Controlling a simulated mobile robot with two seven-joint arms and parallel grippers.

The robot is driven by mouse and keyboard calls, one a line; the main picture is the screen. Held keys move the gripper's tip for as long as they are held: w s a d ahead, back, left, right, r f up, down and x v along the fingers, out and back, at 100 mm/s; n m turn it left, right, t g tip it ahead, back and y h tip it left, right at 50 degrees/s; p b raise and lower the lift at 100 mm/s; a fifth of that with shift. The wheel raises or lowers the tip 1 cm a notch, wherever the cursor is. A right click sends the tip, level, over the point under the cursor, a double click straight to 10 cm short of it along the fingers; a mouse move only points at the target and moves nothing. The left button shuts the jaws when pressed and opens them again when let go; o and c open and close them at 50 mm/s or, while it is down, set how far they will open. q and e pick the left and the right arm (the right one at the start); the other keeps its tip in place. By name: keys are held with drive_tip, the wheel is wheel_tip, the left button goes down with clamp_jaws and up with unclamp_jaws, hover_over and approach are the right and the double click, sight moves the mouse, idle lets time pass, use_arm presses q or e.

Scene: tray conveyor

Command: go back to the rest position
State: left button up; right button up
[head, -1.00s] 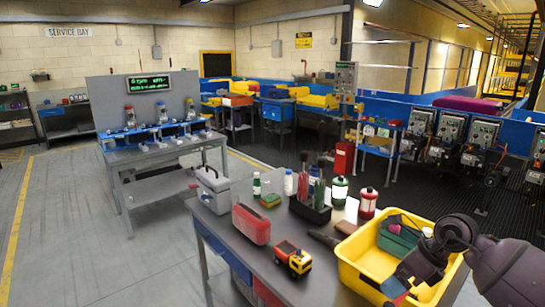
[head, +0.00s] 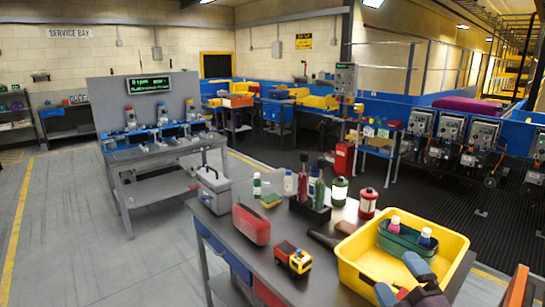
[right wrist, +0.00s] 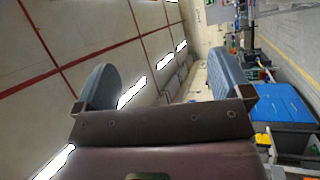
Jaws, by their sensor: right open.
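My right gripper (head: 401,279) shows at the bottom right of the head view, over the near side of the yellow tray. Its two blue-grey fingers are spread apart. In the right wrist view the open right gripper (right wrist: 165,70) has nothing between its fingers and faces away from the bench. The yellow tray (head: 452,246) holds a green pouch (head: 398,243) with a pink-capped bottle (head: 394,222) and a blue-capped bottle (head: 424,236) at it. The tray's near corner is partly hidden by the gripper. My left gripper is not in view.
The grey bench (head: 232,227) also bears a red case (head: 251,224), a toy truck (head: 293,258), a dark tool holder (head: 309,211) and several bottles. A grey cooler box (head: 214,190) stands at its far left. Open floor (head: 80,240) lies to the left.

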drive_tip(key=s+d+f+m+g+h, duration=0.45)
drive_tip(key=f+m+h, duration=0.2)
drive_tip(key=m, duration=0.25)
drive_tip(key=s+f+m+g, duration=0.4)
drive_tip(key=s+f+g, duration=0.2)
drive_tip(key=s, duration=0.5)
drive_tip(key=s+f+m+g, duration=0.5)
drive_tip(key=s+f+g, duration=0.1)
drive_tip(key=s, duration=0.4)
drive_tip(key=w+f+t+b, duration=0.3)
drive_tip(key=f+b, duration=0.2)
drive_tip(key=f, duration=0.5)
drive_tip(key=w+f+n+t+y+b, duration=0.1)
drive_tip(key=w+f+t+b, duration=0.2)
drive_tip(key=f, duration=0.8)
drive_tip(key=shift+w+a+t+b, duration=0.2)
drive_tip(key=shift+a+t+b, duration=0.35)
drive_tip(key=shift+b, duration=0.5)
drive_tip(key=shift+d+f, duration=0.1)
